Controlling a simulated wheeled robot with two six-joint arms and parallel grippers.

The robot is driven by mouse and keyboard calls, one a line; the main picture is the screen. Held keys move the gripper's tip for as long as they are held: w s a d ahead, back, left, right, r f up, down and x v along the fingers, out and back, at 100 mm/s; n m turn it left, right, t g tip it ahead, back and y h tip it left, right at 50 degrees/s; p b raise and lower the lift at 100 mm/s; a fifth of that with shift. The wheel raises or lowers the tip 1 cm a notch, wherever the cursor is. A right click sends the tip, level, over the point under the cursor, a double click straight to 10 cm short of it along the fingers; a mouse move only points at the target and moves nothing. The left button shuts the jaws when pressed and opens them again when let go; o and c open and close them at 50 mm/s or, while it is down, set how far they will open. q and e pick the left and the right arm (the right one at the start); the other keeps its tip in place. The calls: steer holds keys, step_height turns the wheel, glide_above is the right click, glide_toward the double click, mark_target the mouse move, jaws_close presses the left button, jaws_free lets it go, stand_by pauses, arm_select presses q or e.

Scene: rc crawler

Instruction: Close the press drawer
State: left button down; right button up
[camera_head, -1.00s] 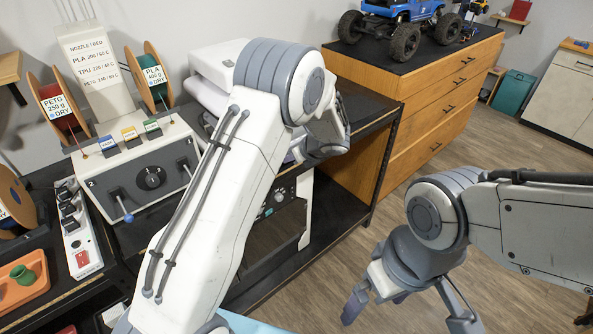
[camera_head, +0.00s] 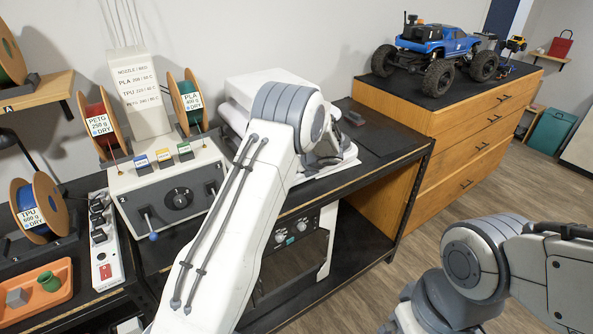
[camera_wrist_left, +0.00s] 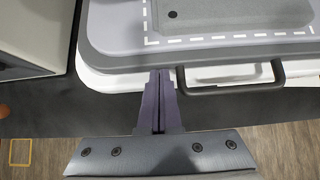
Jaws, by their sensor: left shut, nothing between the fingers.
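The white press (camera_head: 262,88) stands on the black bench behind my left arm in the head view. The left wrist view shows its drawer (camera_wrist_left: 110,50), a grey tray with a dashed white outline and a grey block on it. The drawer's dark bar handle (camera_wrist_left: 230,89) runs along its white front edge. My left gripper (camera_wrist_left: 160,75) is shut and empty. Its tips overlap the front edge in the picture, just left of the handle; I cannot tell whether they touch. In the head view my left wrist hides much of the drawer. My right gripper's fingers are below the head view.
A control box (camera_head: 170,190) with levers and a power strip (camera_head: 103,240) stand left of the press. A wooden chest (camera_head: 440,150) carrying a blue truck (camera_head: 435,50) stands to the right. A dark machine (camera_head: 290,265) sits on the lower shelf. Floor at right is open.

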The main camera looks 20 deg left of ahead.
arm_select(q)
steer(key=shift+a+r, duration=0.15)
steer(key=shift+a, duration=0.15)
steer(key=shift+d, duration=0.25)
steer(key=s+d+r+b, duration=0.3)
steer(key=s+d+r, duration=0.4)
steer(key=d, duration=0.3)
steer(key=s+d+r+n+g+h, duration=0.1)
steer(key=s+d+n+h, duration=0.1)
steer(key=s+d+n, duration=0.4)
steer(key=s+d+r+n+g+h, duration=0.1)
steer(key=s+d+h, duration=0.15)
steer(key=s, duration=0.65)
steer(key=s+d+n+g+h, duration=0.1)
steer(key=s+n, duration=0.4)
steer(key=s, duration=0.6)
steer(key=s+d+f+n+g+h, duration=0.1)
steer(key=s+d+n, duration=0.4)
steer(key=s, duration=0.7)
steer(key=shift+s+d+n+g+h, duration=0.3)
steer(key=shift+d+g+h, duration=0.2)
steer(key=shift+d+h, duration=0.35)
